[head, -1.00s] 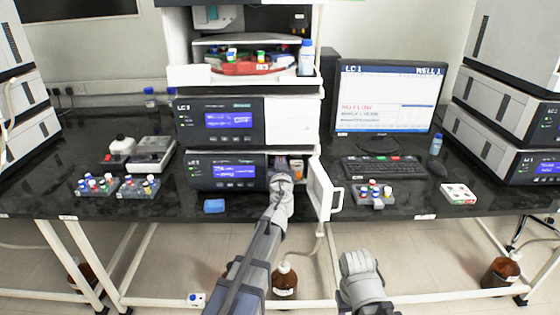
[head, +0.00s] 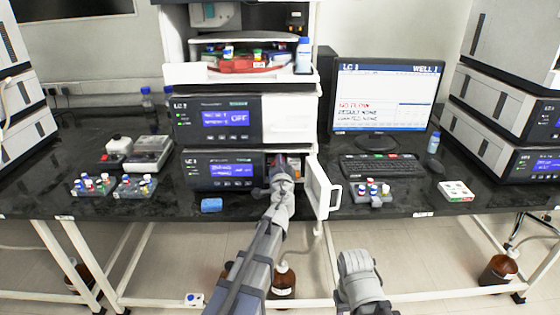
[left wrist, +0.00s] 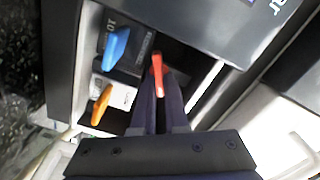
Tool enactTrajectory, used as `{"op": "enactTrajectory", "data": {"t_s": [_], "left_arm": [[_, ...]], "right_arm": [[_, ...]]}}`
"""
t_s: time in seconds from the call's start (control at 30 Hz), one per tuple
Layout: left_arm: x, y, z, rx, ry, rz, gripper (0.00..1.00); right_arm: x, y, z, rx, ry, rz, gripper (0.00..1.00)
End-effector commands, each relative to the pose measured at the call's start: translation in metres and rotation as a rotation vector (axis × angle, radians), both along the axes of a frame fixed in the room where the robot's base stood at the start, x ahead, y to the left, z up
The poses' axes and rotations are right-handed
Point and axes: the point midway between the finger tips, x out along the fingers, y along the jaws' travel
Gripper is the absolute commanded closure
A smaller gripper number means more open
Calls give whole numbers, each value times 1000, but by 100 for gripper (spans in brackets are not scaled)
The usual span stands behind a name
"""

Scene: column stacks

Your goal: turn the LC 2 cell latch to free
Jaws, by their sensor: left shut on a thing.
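The middle instrument stack has an open compartment in its lower module, right of the lower display (head: 234,170). My left gripper (head: 281,160) reaches into that compartment. In the left wrist view its dark fingers (left wrist: 158,90) are shut on a red lever (left wrist: 157,68), the upper end of which shows past the fingertips. A blue lever (left wrist: 116,43) and an orange lever (left wrist: 102,104) stand to the left of the fingers, apart from them. The latch labels and the lever's base are too blurred or hidden to read. My right arm shows at the bottom, its gripper fingers out of sight.
A white door (head: 322,188) with a handle stands open just right of my left wrist. Vial racks (head: 135,186) and a blue sponge (head: 211,205) lie on the black bench left of it. A monitor (head: 387,97) and keyboard (head: 382,166) stand right.

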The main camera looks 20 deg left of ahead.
Motion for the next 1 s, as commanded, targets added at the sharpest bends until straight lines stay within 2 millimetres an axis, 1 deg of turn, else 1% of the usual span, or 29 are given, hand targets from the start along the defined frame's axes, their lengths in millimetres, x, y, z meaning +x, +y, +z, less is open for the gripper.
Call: {"op": "enactTrajectory", "data": {"t_s": [0.2,0.5,0.73,1.0], "left_arm": [[0,-1,-3,183,52,0,100],[0,-2,-5,379,110,1,100],[0,-2,-6,465,134,0,100],[0,-2,-7,504,145,0,100]], "right_arm": [[0,0,-3,0,0,0,50],[0,0,-5,0,0,0,50],[0,0,-6,0,0,0,50],[0,0,-6,0,0,0,50]]}}
